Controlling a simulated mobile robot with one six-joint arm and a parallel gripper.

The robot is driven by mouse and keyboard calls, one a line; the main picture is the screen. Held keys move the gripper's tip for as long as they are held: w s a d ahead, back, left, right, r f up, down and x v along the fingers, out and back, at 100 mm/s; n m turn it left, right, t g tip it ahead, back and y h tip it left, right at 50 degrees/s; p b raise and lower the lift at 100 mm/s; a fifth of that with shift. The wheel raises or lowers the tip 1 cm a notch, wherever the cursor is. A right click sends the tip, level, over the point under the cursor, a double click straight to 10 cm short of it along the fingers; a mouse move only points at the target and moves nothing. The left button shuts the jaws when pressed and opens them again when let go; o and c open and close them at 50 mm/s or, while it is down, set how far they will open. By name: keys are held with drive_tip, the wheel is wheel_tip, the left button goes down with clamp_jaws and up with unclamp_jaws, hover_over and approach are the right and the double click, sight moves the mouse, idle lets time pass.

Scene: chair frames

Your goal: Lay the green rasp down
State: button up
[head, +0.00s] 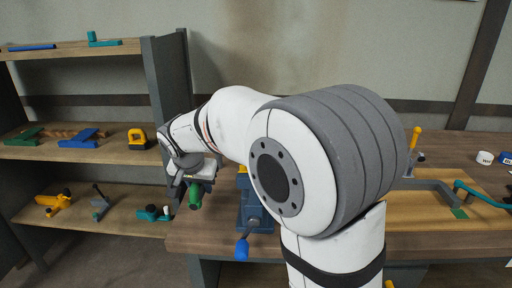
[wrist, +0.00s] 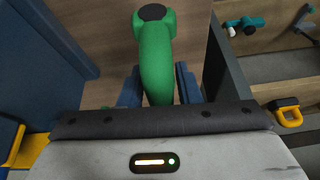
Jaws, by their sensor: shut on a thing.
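The green rasp shows as a green handle with a dark round end cap in the wrist view (wrist: 155,50). My gripper (wrist: 158,92) is shut on it, with a finger on each side. In the head view my gripper (head: 190,178) is between the shelf unit and the vise, and the green handle (head: 195,196) hangs below it. The rest of the rasp is hidden by the gripper. I cannot tell from these views whether the rasp touches anything.
A blue vise (head: 254,208) stands at the left end of the wooden workbench (head: 205,235), close to my gripper. A shelf unit (head: 165,75) with several tools is at the left. A yellow tape measure (head: 138,139) sits on its middle board. My arm hides the bench's middle.

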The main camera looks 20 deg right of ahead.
drive_tip(key=shift+f, duration=0.25)
drive_tip(key=shift+f+b, duration=1.7)
drive_tip(key=shift+f, duration=0.05)
drive_tip(key=o, duration=1.1)
drive_tip(key=p+v, duration=0.1)
drive_tip(key=v, duration=0.7)
drive_tip(key=shift+a, duration=0.1)
drive_tip(key=shift+f, duration=0.1)
